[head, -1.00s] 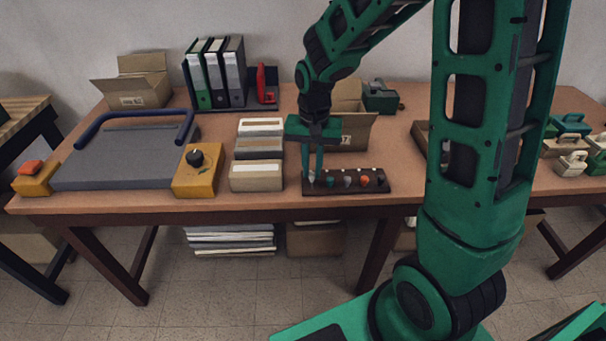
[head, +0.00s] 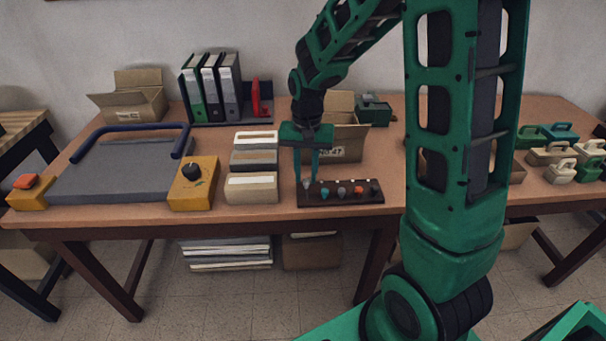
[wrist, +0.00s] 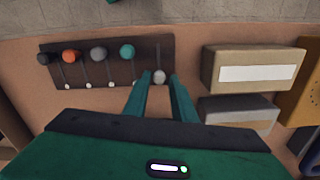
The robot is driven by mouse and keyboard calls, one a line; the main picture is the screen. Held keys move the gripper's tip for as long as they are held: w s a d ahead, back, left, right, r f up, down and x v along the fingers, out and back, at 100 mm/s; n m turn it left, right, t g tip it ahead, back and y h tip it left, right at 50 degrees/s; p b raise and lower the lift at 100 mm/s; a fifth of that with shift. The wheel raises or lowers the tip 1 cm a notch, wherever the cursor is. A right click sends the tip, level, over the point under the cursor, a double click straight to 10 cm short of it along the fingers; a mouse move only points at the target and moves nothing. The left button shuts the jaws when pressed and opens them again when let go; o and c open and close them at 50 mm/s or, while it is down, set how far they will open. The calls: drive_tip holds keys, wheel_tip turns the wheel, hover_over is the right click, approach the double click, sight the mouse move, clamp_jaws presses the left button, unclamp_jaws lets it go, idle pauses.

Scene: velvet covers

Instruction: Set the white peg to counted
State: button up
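The dark peg board (head: 340,200) lies near the table's front edge, with several pegs in parallel slots. The white peg (wrist: 159,77) is in the end slot, leftmost in the head view. It stands at the slot's back end, at the level of the white dots of the other slots. The teal (wrist: 127,51), grey (wrist: 98,54), orange (wrist: 71,57) and black (wrist: 44,58) pegs stand at the front ends. My gripper (wrist: 160,80) is low over the board, its fingers on either side of the white peg with small gaps visible. It also shows in the head view (head: 306,180).
Stacked boxes with white labels (head: 252,187) stand just left of the board. An open carton (head: 345,145) stands behind my gripper. A yellow box with a black knob (head: 193,185) is further left. Bare table lies right of the board.

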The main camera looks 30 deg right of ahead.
sight(306, 179)
wheel_tip(306, 179, up, 10)
drive_tip(key=shift+r, duration=0.15)
idle(0.3)
idle(0.4)
drive_tip(key=s+d, duration=0.5)
drive_tip(key=s, duration=0.8)
drive_tip(key=s+d, duration=0.5)
drive_tip(key=s, duration=0.9)
drive_tip(key=shift+d, duration=0.2)
drive_tip(key=shift+r, duration=0.1)
drive_tip(key=shift+w+f, duration=0.25)
drive_tip(key=shift+w, duration=0.4)
